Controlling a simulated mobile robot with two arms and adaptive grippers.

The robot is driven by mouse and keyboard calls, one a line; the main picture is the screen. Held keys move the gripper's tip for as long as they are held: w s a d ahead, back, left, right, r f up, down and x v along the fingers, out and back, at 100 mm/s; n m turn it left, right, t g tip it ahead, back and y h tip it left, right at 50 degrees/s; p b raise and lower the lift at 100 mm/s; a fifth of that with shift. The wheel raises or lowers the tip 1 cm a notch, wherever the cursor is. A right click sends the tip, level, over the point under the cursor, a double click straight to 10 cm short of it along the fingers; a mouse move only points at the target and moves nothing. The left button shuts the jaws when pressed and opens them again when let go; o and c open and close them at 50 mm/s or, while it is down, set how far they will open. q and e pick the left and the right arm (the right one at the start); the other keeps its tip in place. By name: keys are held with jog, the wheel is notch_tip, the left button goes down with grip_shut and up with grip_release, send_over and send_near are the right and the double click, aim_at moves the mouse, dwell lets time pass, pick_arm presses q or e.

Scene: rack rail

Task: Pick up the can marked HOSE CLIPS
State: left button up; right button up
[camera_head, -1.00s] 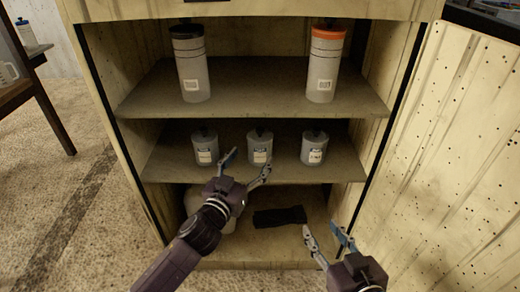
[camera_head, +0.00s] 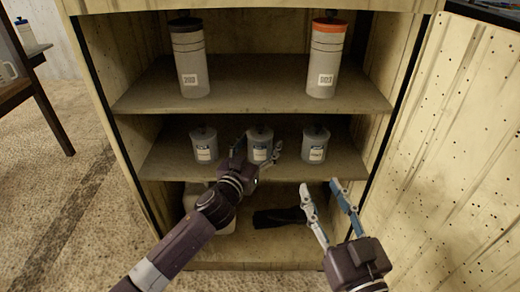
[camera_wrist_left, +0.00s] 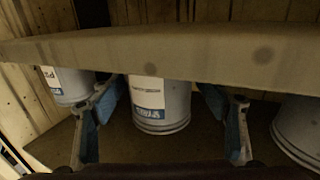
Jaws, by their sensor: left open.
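Three small grey lidded cans stand in a row on the middle shelf: a left can (camera_head: 204,145), a middle can (camera_head: 260,147) and a right can (camera_head: 314,145). Each has a white and blue label, too small to read in the head view. My left gripper (camera_head: 257,147) is open, one finger on each side of the middle can. The left wrist view shows the middle can (camera_wrist_left: 160,103) between the spread fingers (camera_wrist_left: 168,115), with gaps on both sides; its label appears inverted and I cannot read it. My right gripper (camera_head: 320,187) is open and empty, low in front of the cabinet.
The upper shelf (camera_head: 260,92) holds a dark-lidded canister (camera_head: 191,65) and an orange-lidded one (camera_head: 325,65). A dark item (camera_head: 280,218) and a pale container (camera_head: 192,198) are at the bottom. The open door (camera_head: 450,150) stands at right. In the wrist view, neighbouring cans flank the fingers.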

pick_arm(q)
jog(key=c, duration=1.3)
jog(key=shift+c, duration=0.7)
jog(key=shift+r, duration=0.1)
